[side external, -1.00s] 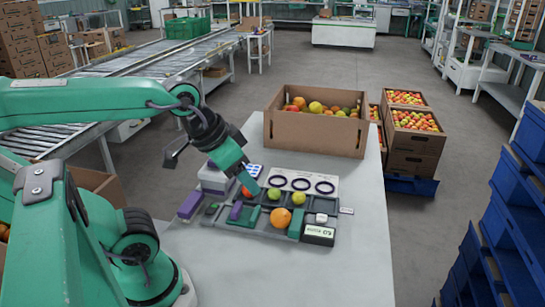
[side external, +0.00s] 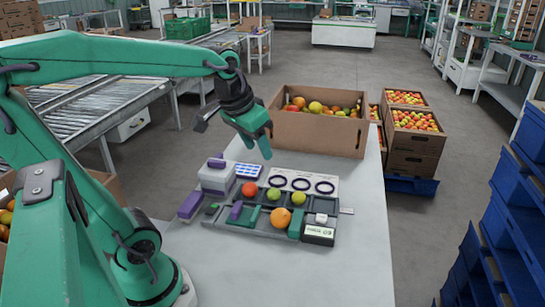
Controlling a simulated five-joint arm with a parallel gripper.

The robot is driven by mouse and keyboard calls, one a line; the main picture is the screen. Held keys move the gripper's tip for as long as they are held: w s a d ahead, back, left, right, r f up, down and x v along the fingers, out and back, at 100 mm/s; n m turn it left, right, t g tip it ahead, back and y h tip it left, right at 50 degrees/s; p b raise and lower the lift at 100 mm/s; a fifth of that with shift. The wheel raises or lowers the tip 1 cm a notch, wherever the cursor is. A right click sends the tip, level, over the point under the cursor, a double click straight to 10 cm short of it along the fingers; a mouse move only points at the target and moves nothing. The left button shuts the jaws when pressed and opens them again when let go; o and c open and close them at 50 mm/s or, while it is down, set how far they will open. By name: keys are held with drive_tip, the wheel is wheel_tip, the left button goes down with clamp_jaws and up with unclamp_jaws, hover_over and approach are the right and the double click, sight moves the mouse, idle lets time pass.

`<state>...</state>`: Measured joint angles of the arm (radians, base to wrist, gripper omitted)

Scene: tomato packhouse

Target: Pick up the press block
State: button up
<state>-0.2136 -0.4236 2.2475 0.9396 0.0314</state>
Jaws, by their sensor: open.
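Which thing is the press block is not certain. The likeliest is the pale block with a purple top grip (side external: 216,162), at the back left of the work area beside the tray. A purple block (side external: 236,211) also stands in the left part of the dark tray (side external: 262,234). My gripper (side external: 267,141) is open and empty. It hangs in the air above the back of the work area, to the right of the pale block and apart from it.
The tray holds a red tomato (side external: 249,189), green fruits (side external: 274,194), an orange fruit (side external: 281,218) and green blocks (side external: 295,224). A white plate with dark rings (side external: 301,183) lies behind. A cardboard box of fruit (side external: 318,135) stands farther back. The table's front right is clear.

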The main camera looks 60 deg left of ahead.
drive_tip(key=w+a+f+n+g, duration=0.1)
drive_tip(key=w+a, duration=0.2)
drive_tip(key=a, duration=0.2)
drive_tip(key=w+a+n+g, duration=0.1)
drive_tip(key=w+a, duration=0.2)
drive_tip(key=a, duration=0.2)
drive_tip(key=n+g+h, duration=0.1)
drive_tip(key=n+g, duration=0.1)
drive_tip(key=n, duration=0.3)
hover_over(217, 156)
drive_tip(key=f, duration=1)
drive_tip(key=d+f, duration=0.1)
drive_tip(key=f, duration=0.4)
drive_tip(key=shift+s+a+f, duration=0.1)
drive_tip(key=shift+a+f, duration=0.25)
drive_tip(key=shift+f, duration=3.8)
